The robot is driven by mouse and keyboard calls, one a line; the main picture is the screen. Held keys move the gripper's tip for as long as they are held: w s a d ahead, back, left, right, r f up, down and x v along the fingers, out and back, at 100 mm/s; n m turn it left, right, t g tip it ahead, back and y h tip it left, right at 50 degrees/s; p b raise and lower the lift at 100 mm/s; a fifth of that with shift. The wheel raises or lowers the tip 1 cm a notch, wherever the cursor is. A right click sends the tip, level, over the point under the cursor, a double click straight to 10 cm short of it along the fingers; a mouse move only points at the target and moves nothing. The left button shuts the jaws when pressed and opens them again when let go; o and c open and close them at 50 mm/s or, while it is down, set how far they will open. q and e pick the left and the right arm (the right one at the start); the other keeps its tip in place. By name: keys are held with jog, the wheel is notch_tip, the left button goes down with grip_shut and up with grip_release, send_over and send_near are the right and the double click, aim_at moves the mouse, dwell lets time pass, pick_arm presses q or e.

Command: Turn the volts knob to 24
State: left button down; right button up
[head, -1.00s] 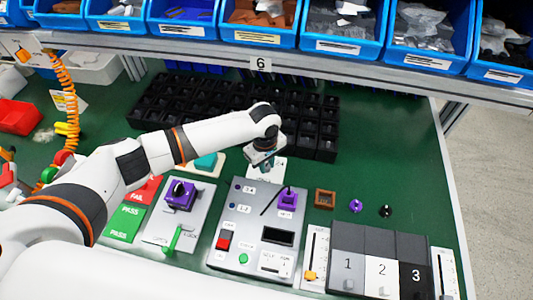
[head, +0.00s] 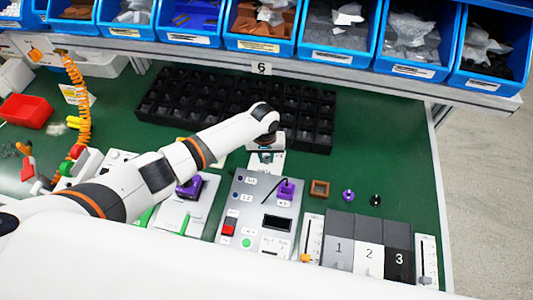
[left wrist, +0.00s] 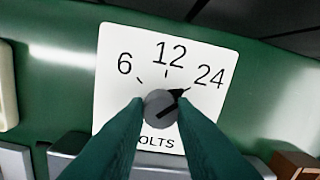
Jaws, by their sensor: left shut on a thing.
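The volts knob (left wrist: 161,107) is a grey round knob with a black pointer, on a white dial plate (left wrist: 222,58) marked 6, 12 and 24. In the left wrist view its pointer tip is just below the 24 label, close to that mark. My left gripper (left wrist: 160,108) is shut on the knob, one green finger on each side. In the head view my left gripper (head: 265,157) is over the dial plate (head: 277,162), and the knob is hidden under it. My right gripper is in no view.
A grey control panel (head: 255,218) with a purple part stands just in front of the dial. Black compartment trays (head: 200,105) lie behind it. Numbered blocks (head: 338,245) and sliders stand at the right front. Blue bins (head: 335,47) line the back shelf.

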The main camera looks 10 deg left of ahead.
aim_at(265, 158)
pick_arm(q)
jog(key=shift+m, duration=0.6)
jog(key=c, duration=1.2)
grip_release()
notch_tip(265, 158, up, 12)
jog(key=b, duration=0.1)
jog(key=shift+a, duration=0.25)
jog(key=shift+s, duration=0.1)
